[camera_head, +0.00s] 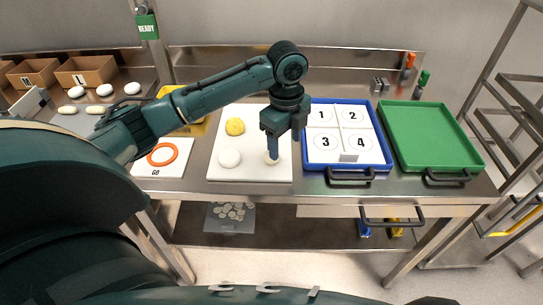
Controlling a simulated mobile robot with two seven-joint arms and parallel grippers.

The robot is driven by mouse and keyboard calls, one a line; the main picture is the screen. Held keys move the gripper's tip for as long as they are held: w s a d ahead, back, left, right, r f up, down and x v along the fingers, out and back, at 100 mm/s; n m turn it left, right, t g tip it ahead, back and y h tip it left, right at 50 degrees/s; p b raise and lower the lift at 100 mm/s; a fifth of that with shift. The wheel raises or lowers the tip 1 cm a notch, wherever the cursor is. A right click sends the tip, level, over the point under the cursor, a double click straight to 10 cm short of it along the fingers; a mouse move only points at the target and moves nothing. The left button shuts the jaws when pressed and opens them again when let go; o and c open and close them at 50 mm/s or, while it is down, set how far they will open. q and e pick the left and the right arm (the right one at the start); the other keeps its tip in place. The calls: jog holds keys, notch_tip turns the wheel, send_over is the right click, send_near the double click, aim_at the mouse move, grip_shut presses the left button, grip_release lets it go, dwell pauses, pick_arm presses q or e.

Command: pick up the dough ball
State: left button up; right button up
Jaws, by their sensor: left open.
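A white dough ball (229,158) rests on the front left of a white board (250,174) on the steel table. A yellow ball (235,126) lies behind it on the same board. A paler, beige round piece (268,160) is at the front right of the board, partly hidden by my left gripper. My left gripper (273,152) points down, open, with a fingertip over or at this beige piece. I cannot tell whether it touches it. My right gripper is not in view.
A blue tray (388,158) with numbered circles and a green tray (432,140) stand to the right. A GO card (143,171) with an orange ring lies left. Cardboard boxes (85,70) and several dough pieces sit far left. A rack (500,120) stands at right.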

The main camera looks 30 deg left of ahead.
pick_arm(q)
jog(key=w+a+r, duration=0.2)
jog(key=a+r, duration=0.2)
jog(key=r, duration=0.1)
jog(key=shift+m, duration=0.4)
jog(key=f, duration=0.8)
jog(key=a+f+p, duration=0.1)
jog(key=f, duration=0.4)
jog(key=shift+s, duration=0.25)
jog(key=shift+d, duration=0.1)
jog(key=c, duration=1)
